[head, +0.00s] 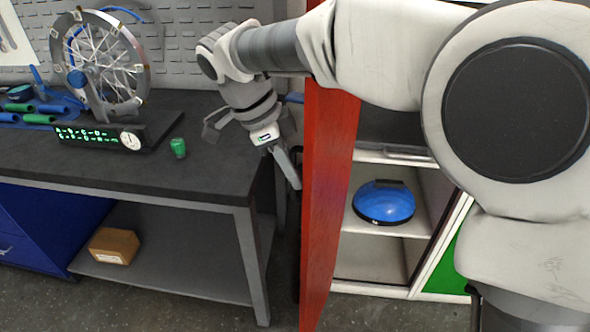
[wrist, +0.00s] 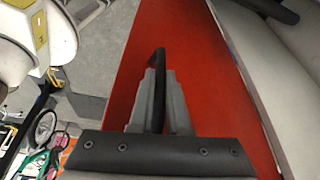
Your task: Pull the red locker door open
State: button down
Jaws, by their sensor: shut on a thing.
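The red locker door (head: 329,185) stands swung out from the locker, seen nearly edge-on in the head view. Behind it the locker's inside shows, with shelves and a blue helmet (head: 384,203). My gripper (head: 296,183) is at the left, outer face of the door. In the wrist view the red door (wrist: 215,100) fills the middle, and my gripper (wrist: 155,80) is shut on a dark bar handle (wrist: 159,59). In the head view the handle is mostly hidden by my gripper and the door edge.
A dark-topped workbench (head: 120,170) stands close left of the door, with a wheel in a truing stand (head: 105,65) and a green cup (head: 178,148) on it. A cardboard box (head: 114,245) lies on its lower shelf. A green door (head: 450,262) is at the right.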

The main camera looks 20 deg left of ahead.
jog(key=c, duration=0.9)
grip_release()
jog(key=p+v, duration=0.5)
jog(key=v, duration=1.2)
jog(key=shift+w+r+p, duration=0.1)
jog(key=shift+r+p, duration=0.1)
jog(key=shift+p, duration=0.1)
